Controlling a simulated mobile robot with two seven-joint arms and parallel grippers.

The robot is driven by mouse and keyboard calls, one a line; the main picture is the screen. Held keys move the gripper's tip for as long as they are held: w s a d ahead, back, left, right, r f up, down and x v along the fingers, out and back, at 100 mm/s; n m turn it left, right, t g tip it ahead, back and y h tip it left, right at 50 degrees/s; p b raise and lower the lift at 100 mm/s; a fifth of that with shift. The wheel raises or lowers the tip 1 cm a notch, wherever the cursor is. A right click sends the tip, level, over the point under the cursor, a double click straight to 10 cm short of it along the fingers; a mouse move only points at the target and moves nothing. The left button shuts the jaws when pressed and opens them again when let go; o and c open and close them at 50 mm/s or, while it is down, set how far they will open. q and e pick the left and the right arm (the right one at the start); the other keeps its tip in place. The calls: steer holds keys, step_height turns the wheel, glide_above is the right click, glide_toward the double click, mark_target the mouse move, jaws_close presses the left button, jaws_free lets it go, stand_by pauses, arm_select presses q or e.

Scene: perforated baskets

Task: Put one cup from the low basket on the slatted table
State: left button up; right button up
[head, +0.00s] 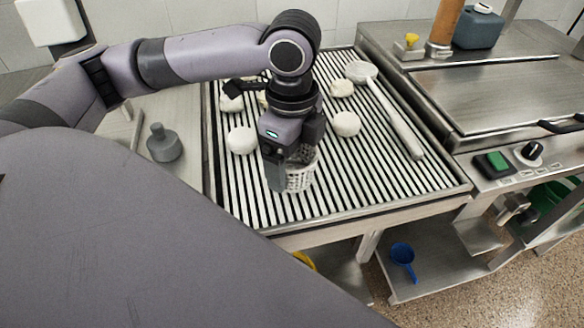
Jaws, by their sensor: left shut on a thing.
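The slatted table (340,204) has dark and light slats and a metal rim. My left gripper (288,182) points down over the table's front middle. It is shut on a white perforated cup (301,178), which shows partly behind and to the right of the fingers. The cup looks upright at the slats; I cannot tell whether its base touches them. The low basket is not clearly visible. My right gripper is not in view.
Several white round lumps (346,124) lie on the slats around the arm. A long-handled ladle (392,115) lies along the right side. A grey knobbed weight (163,143) stands left. A blue scoop (403,257) lies on the lower shelf. The front-right slats are clear.

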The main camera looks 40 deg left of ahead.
arm_select(q)
step_height(320, 180, down, 3)
steer(key=shift+r, duration=0.2)
steer(key=shift+f, duration=0.1)
steer(key=o, duration=0.8)
step_height(320, 180, up, 12)
steer(key=shift+r+p, duration=0.15)
steer(key=shift+p, duration=0.8)
